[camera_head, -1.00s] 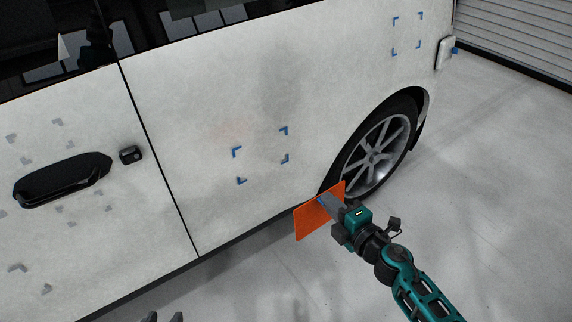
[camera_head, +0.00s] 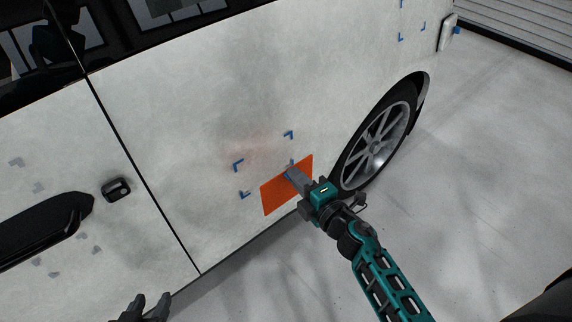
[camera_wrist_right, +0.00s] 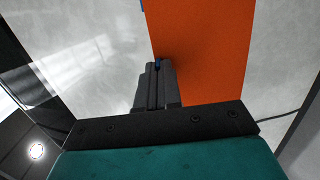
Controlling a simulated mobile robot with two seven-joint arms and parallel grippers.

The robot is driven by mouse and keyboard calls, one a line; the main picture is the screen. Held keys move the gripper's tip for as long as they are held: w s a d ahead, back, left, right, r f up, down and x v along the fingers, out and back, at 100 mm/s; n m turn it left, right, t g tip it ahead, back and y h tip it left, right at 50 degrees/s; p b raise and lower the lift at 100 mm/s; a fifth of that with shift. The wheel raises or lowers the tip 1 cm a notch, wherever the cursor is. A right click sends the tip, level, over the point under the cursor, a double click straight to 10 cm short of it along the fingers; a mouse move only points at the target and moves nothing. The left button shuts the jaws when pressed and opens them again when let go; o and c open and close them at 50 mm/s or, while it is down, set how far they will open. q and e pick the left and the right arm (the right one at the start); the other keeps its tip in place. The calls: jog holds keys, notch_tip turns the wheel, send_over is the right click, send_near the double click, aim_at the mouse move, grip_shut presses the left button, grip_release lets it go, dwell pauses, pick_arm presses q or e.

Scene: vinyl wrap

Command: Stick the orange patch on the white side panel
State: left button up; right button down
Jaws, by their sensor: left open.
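The orange patch (camera_head: 280,194) is a flat rectangle in front of the lower part of the white side panel (camera_head: 190,130). Blue corner marks (camera_head: 238,165) outline a spot on the panel. The patch is low and right of that spot, near its lower right mark. My right gripper (camera_head: 293,175) is shut on the patch; a bit of blue shows at its fingertips. The patch (camera_wrist_right: 200,45) fills the upper middle of the right wrist view. I cannot tell whether it touches the panel. My left gripper (camera_head: 150,306) is open and empty at the bottom left, partly cut off.
The wheel (camera_head: 378,148) is right of the patch. A black door handle (camera_head: 45,232) and a small lock (camera_head: 116,189) are at the left. More blue corner marks (camera_head: 402,38) are at the upper right. The grey floor is clear at the right.

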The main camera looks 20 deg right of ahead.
aim_at(266, 150)
jog(key=shift+w+a, duration=0.25)
jog(key=shift+w, duration=0.45)
jog(key=x, duration=0.2)
jog(key=b+x, duration=0.1)
jog(key=x, duration=0.3)
jog(key=shift+a+r, duration=0.1)
jog(key=shift+a, duration=0.2)
jog(key=shift+w+a+b, duration=0.15)
jog(key=shift+w+b, duration=0.15)
jog(key=shift+w, duration=0.3)
dwell(1.4)
jog(key=c, duration=1.2)
grip_release()
jog(key=shift+c, duration=0.2)
